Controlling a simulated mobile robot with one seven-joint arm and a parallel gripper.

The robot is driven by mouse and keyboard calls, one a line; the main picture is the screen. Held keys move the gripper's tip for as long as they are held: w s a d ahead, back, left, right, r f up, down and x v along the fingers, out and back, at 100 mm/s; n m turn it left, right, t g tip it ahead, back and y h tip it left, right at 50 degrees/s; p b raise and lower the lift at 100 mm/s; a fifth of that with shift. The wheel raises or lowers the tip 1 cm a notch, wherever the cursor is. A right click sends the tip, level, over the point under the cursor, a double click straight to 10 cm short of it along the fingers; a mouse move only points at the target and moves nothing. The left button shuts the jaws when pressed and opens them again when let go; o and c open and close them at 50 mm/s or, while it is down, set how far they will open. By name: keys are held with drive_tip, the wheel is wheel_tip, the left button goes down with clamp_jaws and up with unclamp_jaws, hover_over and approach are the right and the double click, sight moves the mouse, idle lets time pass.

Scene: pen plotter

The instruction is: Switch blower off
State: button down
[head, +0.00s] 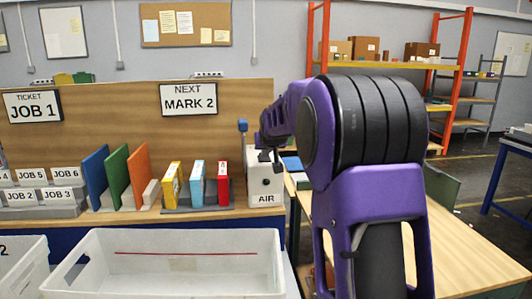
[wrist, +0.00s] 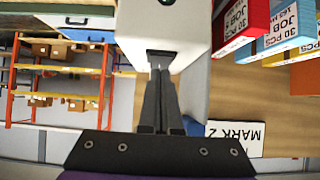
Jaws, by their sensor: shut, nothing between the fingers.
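The white box labelled AIR (head: 266,184) stands at the right end of the wooden bench in the head view. It fills the top middle of the wrist view as a pale block (wrist: 200,25). A dark rectangular piece (wrist: 163,56), perhaps its switch, is set in the face towards my fingers. My gripper (wrist: 160,72) is shut and empty, its fingertips at or very near this piece; I cannot tell if they touch. In the head view my gripper (head: 270,156) is at the top of the box, small and partly hidden by my arm.
Red (head: 223,184), light blue (head: 197,184) and yellow (head: 172,184) boxes stand close left of the white box. A post with a blue top (head: 242,126) rises behind it. An empty white bin (head: 165,285) is in front. Orange shelving (head: 463,70) stands far right.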

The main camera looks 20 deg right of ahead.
drive_tip(key=shift+r, duration=0.1)
wheel_tip(320, 180, up, 4)
drive_tip(key=p, duration=0.3)
drive_tip(key=shift+s+r, duration=0.1)
drive_tip(key=shift+r, duration=0.15)
drive_tip(key=s+a+r+b, duration=0.1)
drive_tip(key=s+a, duration=0.1)
drive_tip(key=s, duration=0.7)
drive_tip(key=shift+s+r+b, duration=0.15)
drive_tip(key=shift+s+b, duration=0.15)
drive_tip(key=shift+s, duration=0.05)
